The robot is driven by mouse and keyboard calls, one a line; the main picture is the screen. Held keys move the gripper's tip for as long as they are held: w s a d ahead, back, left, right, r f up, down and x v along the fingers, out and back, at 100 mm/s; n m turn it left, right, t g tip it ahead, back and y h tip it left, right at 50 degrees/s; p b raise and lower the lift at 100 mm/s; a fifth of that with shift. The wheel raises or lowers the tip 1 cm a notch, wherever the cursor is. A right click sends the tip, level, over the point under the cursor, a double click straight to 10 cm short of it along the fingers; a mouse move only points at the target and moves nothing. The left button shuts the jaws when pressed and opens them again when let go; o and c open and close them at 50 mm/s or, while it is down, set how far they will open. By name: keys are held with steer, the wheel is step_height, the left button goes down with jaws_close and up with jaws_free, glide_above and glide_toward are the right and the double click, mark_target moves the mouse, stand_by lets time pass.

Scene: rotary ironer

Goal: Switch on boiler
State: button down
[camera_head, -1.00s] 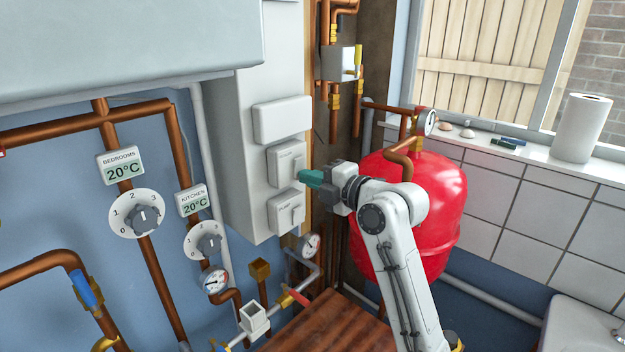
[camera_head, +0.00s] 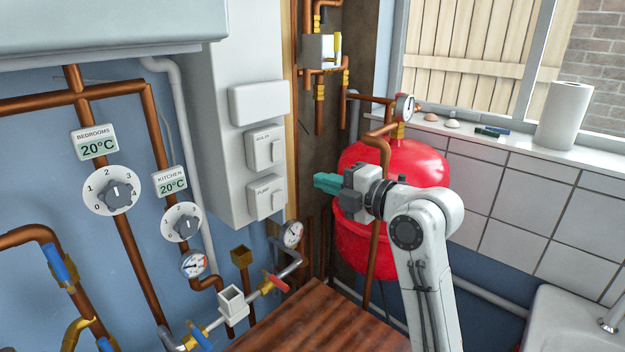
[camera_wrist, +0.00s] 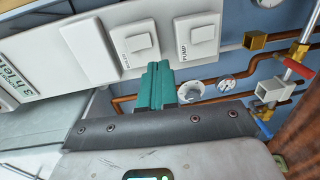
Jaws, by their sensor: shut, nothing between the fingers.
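The boiler switch (camera_head: 265,147) is a white plate with a rocker, on the side of the white cabinet. Its label reads like "BOILER", though small. The pump switch (camera_head: 266,197) sits just below it, labelled "PUMP". In the wrist view the boiler switch (camera_wrist: 138,44) and pump switch (camera_wrist: 196,37) are side by side ahead of the fingers. My gripper (camera_head: 318,181) has teal fingers, shut and empty. It is to the right of the switches, apart from both, with a clear gap. In the wrist view the fingers (camera_wrist: 157,70) point toward the boiler switch's lower right.
A blank white plate (camera_head: 259,103) is above the switches. A red tank (camera_head: 405,165) stands behind my arm. Copper pipes and a gauge (camera_head: 292,234) are below right of the cabinet. Dials (camera_head: 113,190) and valves are at left. A wooden surface (camera_head: 300,325) lies below.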

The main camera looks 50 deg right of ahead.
steer(key=shift+s+f, duration=0.15)
steer(key=shift+s, duration=1.45)
